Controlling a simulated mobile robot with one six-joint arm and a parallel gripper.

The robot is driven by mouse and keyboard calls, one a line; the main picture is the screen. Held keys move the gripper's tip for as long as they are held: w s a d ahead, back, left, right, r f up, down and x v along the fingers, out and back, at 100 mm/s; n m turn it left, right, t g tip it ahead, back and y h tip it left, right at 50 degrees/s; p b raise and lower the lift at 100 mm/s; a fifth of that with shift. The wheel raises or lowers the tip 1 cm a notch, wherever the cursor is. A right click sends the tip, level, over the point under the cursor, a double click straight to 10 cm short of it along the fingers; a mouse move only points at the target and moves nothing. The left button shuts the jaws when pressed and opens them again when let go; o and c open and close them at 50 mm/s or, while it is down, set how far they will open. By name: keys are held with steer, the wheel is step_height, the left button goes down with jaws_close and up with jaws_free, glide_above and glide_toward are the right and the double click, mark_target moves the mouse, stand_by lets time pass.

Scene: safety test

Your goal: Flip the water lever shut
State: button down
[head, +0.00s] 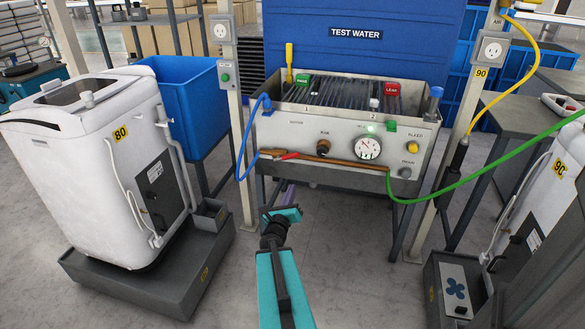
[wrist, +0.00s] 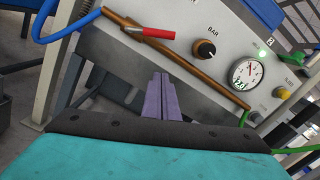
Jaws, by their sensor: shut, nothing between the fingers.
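The water lever has a red handle (head: 291,156) near the left end of a copper pipe (head: 345,163) on the front of the test bench. It also shows in the wrist view as a red handle (wrist: 158,33) with a bright metal end at the pipe. There it lies at an angle to the pipe. My gripper (head: 290,190) is in front of and below the bench, apart from the lever. In the wrist view its purple fingers (wrist: 162,80) are together and empty, below the lever and pipe.
The bench panel (head: 290,130) carries a dark knob (head: 323,147) and a gauge (head: 368,147). A blue hose (head: 241,150) joins at the left, a green hose (head: 450,187) at the right. A white machine (head: 90,180) stands left. Open floor lies before the bench.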

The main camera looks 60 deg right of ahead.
steer(key=shift+w+d+f+b, duration=0.1)
steer(key=shift+d+b, duration=0.05)
steer(key=shift+b, duration=0.15)
steer(key=b+x, duration=0.2)
steer(key=b, duration=0.2)
steer(key=shift+w+d+f, duration=0.1)
steer(key=shift+d, duration=0.2)
steer(key=d+b, duration=0.1)
steer(key=b, duration=0.3)
steer(key=shift+w, duration=0.1)
steer(key=d+b, duration=0.1)
steer(key=b, duration=0.3)
steer(key=shift+w, duration=0.2)
steer(key=b+x, duration=0.2)
steer(key=b, duration=0.4)
steer(key=shift+w+d+b, duration=0.1)
steer(key=shift+d+b, duration=0.1)
steer(key=shift+b, duration=0.15)
steer(key=shift+w+d+r, duration=0.45)
steer(key=shift+r, duration=0.25)
steer(key=shift+w+d+r, duration=0.4)
steer(key=shift+r, duration=0.3)
steer(key=shift+w+d+r, duration=0.45)
steer(key=shift+r, duration=0.25)
